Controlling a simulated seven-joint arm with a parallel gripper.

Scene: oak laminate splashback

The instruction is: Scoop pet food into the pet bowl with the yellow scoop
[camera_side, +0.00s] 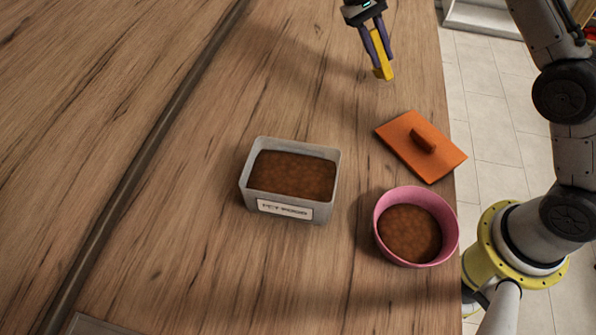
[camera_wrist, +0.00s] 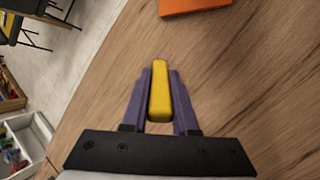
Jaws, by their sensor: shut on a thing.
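My gripper (camera_side: 378,42) is at the top of the side view, its purple fingers shut on the yellow scoop (camera_side: 384,70). The scoop also shows between the fingers in the wrist view (camera_wrist: 160,95); I cannot see its bowl clearly or whether it touches the table. A grey container (camera_side: 247,192) labelled as pet food stands open in the middle of the side view, with brown food (camera_side: 292,175) in it. The pink pet bowl (camera_side: 383,195) stands to its right, near the table edge, with brown food (camera_side: 410,233) in it.
An orange lid (camera_side: 400,140) with a handle lies flat between my gripper and the pink bowl; its edge shows in the wrist view (camera_wrist: 190,5). The wooden table (camera_side: 200,250) is clear left of the container. Its right edge drops to a tiled floor.

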